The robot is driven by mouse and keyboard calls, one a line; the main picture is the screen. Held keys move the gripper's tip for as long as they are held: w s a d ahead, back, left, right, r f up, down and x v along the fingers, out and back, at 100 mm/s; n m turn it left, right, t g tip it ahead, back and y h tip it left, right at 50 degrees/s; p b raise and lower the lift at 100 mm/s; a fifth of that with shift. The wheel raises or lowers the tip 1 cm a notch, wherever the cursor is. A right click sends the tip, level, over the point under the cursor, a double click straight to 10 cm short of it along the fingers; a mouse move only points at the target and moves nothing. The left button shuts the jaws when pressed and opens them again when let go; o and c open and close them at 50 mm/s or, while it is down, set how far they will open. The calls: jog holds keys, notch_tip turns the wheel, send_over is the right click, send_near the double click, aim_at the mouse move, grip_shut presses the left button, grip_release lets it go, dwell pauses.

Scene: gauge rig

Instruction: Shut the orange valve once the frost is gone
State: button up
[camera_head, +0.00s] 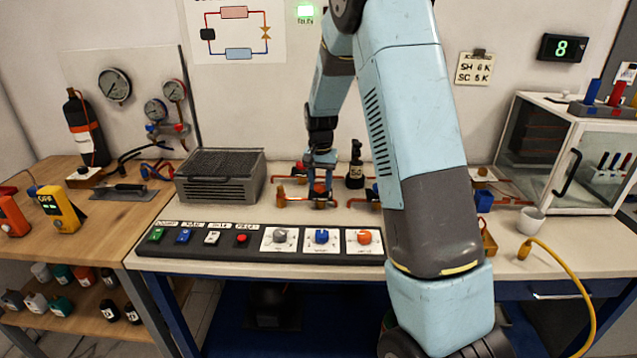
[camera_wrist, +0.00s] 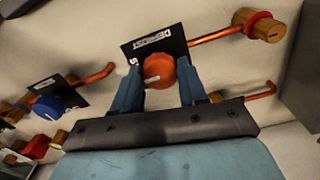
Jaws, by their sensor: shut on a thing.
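The orange valve (camera_wrist: 157,70) shows in the wrist view as a round knob with a pale mark, beside a dark plate that appears to read DEFROST (camera_wrist: 158,42). My gripper (camera_wrist: 162,78) has its two blue fingers on either side of the knob and is shut on it.
A blue valve knob (camera_wrist: 47,107) sits left in the wrist view. A small black bottle (camera_head: 355,166) stands right of my gripper. A control panel (camera_head: 262,240) with buttons and dials lies in front. A wall display (camera_head: 562,47) reads 8.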

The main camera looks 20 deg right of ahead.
aim_at(320, 184)
jog(key=shift+a, duration=0.1)
jog(key=o, duration=1.1)
jog(key=shift+c, duration=0.2)
jog(key=shift+r, duration=0.1)
notch_tip(320, 184, up, 14)
jog(key=shift+f, duration=0.25)
jog(key=s+r+n+t, duration=0.1)
jog(key=s+r, duration=0.5)
jog(key=s, duration=0.3)
jog(key=s+r+n+t, duration=0.2)
jog(key=s+r, duration=0.3)
jog(key=s, duration=0.5)
jog(key=s+n+t, duration=0.2)
jog(key=s, duration=1.6)
jog(key=shift+f+n+t, duration=0.3)
jog(key=shift+f, duration=0.1)
